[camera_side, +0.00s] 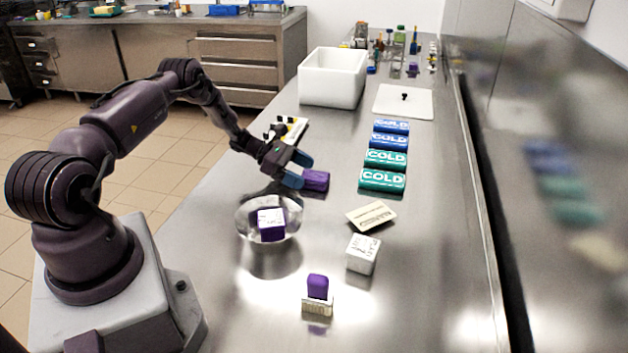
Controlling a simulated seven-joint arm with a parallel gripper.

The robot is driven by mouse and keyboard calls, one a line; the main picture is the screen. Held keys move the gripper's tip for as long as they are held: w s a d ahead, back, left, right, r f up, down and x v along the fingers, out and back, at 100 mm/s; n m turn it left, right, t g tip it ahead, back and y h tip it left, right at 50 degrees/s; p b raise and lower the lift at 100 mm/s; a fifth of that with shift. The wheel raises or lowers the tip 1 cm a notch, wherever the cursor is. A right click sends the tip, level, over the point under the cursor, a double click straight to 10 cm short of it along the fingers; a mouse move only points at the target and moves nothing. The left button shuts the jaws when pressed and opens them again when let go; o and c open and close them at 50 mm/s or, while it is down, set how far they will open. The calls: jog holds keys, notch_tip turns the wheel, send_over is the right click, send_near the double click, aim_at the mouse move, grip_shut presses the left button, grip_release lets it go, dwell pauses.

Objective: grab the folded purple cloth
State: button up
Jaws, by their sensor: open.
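The folded purple cloth (317,180) appears to be the small dark purple bundle lying on the steel counter, just right of my gripper. My gripper (299,167) has blue fingertips and is open. It is low over the counter at the cloth's left side, and one finger overlaps the cloth's edge in the picture. I cannot tell whether the finger touches it. Nothing shows between the fingers.
A metal bowl (246,221) with a purple-and-white box (272,224) stands nearer. Several COLD packs (383,180) lie right. A tan card (371,216), a white box (362,254) and a purple-topped item (317,288) are in front. A white bin (332,80) stands behind.

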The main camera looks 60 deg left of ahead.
jog(key=shift+x, duration=1)
jog(key=c, duration=1)
jog(key=shift+r, duration=0.1)
